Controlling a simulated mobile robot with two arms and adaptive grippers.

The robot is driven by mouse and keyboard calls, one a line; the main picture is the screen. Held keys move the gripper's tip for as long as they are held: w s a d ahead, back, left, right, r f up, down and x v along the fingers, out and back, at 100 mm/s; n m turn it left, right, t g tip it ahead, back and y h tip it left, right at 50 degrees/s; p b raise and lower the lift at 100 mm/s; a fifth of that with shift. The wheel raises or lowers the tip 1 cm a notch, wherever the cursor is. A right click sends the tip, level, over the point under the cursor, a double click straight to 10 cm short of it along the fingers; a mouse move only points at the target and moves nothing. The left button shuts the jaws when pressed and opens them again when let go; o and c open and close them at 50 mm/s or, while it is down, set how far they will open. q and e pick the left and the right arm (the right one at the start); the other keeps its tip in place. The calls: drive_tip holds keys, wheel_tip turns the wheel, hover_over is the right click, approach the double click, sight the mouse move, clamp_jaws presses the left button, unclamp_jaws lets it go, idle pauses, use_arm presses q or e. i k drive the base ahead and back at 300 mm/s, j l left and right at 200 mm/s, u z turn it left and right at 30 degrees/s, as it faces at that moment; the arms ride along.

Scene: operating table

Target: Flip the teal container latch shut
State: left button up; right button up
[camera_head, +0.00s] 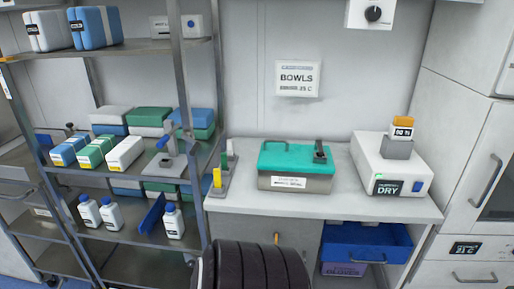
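The teal container (294,184) stands on the white counter, with a teal lid (290,158) on a grey-green body and a white label on its front. The lid looks down on the body. A dark latch (320,153) sticks up at the right part of the lid, tilted upward and not lying flat against the front. A thin dark handle loop (270,147) lies at the left of the lid. Neither gripper can be made out. A dark ribbed part, probably mine, shows at the bottom edge, apart from the container.
A white device marked DRY (392,168) stands right of the container on the counter (350,207). A grey stand with coloured pieces (222,172) is at the left. A blue drawer (366,242) is open below. Metal shelves (110,183) hold boxes and bottles.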

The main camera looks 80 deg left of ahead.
sight(318, 146)
drive_tip(key=u, duration=2.4)
